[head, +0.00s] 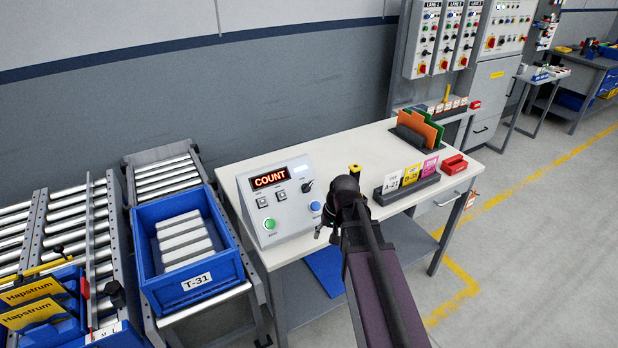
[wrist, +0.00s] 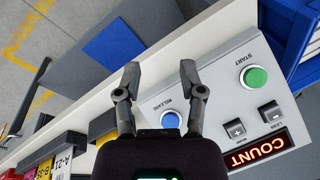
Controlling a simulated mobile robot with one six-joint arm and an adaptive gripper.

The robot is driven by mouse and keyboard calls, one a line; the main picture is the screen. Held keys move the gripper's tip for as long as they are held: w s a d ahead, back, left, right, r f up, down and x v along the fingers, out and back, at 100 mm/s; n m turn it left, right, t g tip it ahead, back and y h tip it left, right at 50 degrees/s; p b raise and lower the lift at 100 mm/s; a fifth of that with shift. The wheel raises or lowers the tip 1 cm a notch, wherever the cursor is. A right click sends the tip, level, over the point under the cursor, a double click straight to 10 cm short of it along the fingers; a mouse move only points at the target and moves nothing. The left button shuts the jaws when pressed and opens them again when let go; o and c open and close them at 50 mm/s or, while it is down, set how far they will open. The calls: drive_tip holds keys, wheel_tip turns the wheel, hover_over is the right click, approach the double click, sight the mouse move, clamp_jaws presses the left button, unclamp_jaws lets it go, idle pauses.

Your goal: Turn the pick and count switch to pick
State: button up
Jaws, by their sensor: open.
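The control box (head: 283,205) is grey with a sloped face and stands on the white bench. Its red display (head: 269,179) reads COUNT; the display also shows upside down in the wrist view (wrist: 258,148). A black rotary switch (head: 307,186) is at the upper right of the face; its label is too small to read. In the wrist view the switch is hidden, likely behind my gripper's body. My gripper (wrist: 160,72) is open and empty, its fingers either side of the blue RELEASE button (wrist: 170,121) in the picture. In the head view my arm is right of the box.
A green START button (wrist: 254,77) and two small square buttons are on the box. A card holder (head: 407,188) with coloured cards stands to the right on the bench. A blue T-31 bin (head: 196,283) stands left of the bench. Bench top behind the box is clear.

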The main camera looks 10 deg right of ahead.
sight(310, 185)
drive_tip(key=w+d+r+m+t+y+p, duration=0.1)
drive_tip(key=w+d+r+m+y+p, duration=0.1)
drive_tip(key=w+r, duration=0.4)
drive_tip(key=w+d+r+m+t+y+p, duration=0.1)
drive_tip(key=w+d+r+p, duration=0.3)
drive_tip(key=w, duration=0.6)
wheel_tip(310, 185, up, 3)
drive_tip(key=shift+d+r+m+t+y+p, duration=0.15)
drive_tip(key=shift+d+m+t+y+p, duration=0.4)
drive_tip(key=shift+p, duration=0.65)
drive_tip(key=shift+a, duration=0.3)
drive_tip(key=b+x, duration=1.1)
drive_tip(key=x, duration=0.2)
drive_tip(key=shift+w+f, duration=0.1)
drive_tip(key=shift+f, duration=0.3)
